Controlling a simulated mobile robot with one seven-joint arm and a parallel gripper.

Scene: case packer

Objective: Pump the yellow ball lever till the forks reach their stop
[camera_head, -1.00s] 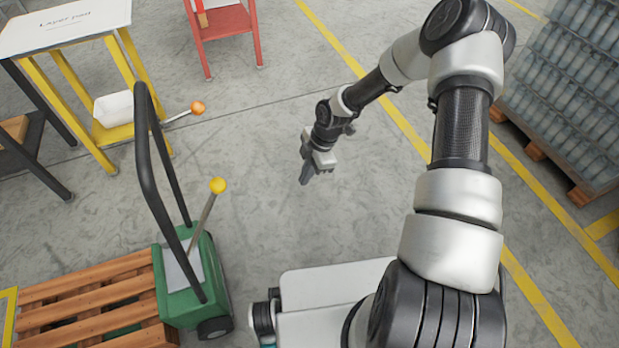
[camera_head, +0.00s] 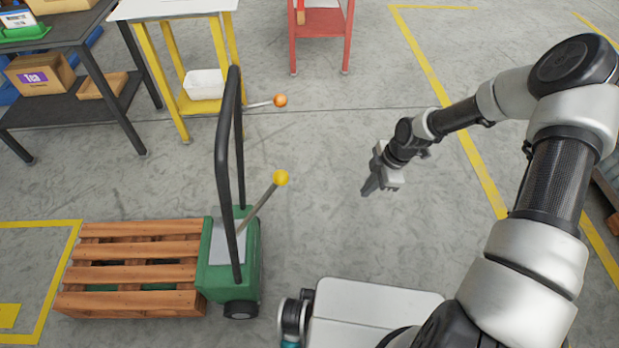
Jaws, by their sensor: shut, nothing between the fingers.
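The yellow ball lever (camera_head: 281,178) rises on a grey rod from the green pallet truck (camera_head: 252,255), tilted to the right. The truck has a tall black loop handle (camera_head: 222,165). Its forks run under a wooden pallet (camera_head: 135,250) and are mostly hidden by the slats, so their height cannot be told. My gripper (camera_head: 367,189) is shut and empty, pointing down over open floor to the right of the yellow ball, clearly apart from it.
An orange ball on a rod (camera_head: 280,100) is by the yellow-legged table (camera_head: 170,9). A red stand (camera_head: 320,22) is at the back. A dark shelf with boxes (camera_head: 60,115) is at back left. Floor between lever and gripper is clear.

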